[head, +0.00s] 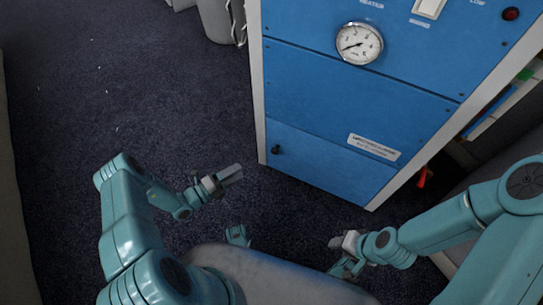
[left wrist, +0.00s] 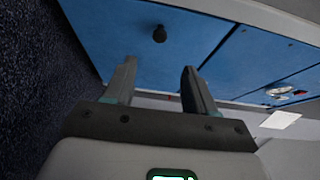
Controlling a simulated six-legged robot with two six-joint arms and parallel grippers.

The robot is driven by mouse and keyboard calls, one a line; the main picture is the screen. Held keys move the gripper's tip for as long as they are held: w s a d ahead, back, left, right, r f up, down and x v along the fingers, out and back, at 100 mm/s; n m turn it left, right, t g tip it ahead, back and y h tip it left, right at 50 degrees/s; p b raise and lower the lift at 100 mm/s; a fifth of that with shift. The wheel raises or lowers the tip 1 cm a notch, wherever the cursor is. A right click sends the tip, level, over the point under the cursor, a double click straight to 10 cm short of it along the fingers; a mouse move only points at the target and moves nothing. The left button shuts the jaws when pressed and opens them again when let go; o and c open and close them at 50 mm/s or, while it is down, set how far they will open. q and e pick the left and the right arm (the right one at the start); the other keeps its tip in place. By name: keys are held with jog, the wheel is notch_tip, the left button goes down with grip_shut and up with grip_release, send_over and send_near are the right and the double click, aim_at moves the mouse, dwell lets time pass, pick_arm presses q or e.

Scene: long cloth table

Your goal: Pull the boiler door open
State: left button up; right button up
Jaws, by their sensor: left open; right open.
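The boiler is a blue cabinet with pale edges. Its lower door (head: 318,165) carries a small black knob (head: 277,150) at the left and a white label at the right. The door appears closed. My left gripper (head: 236,173) is open and empty, left of and near the door's lower left corner. In the left wrist view the black knob (left wrist: 159,34) shows beyond and between the two open fingers (left wrist: 160,82), apart from them. My right gripper (head: 335,242) is low in front of the cabinet, away from the door; it is open and I see nothing in it.
A round gauge (head: 359,43), a white switch and a red light (head: 511,14) sit on the cabinet's upper panel. A grey container (head: 217,20) stands behind at the left. A red object (head: 425,177) lies right of the cabinet.

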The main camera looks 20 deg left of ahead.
pick_arm(q)
jog(key=b+x, duration=0.3)
jog(key=x, duration=1.2)
jog(key=shift+s+d, duration=0.25)
jog(key=shift+c, duration=0.3)
grip_shut()
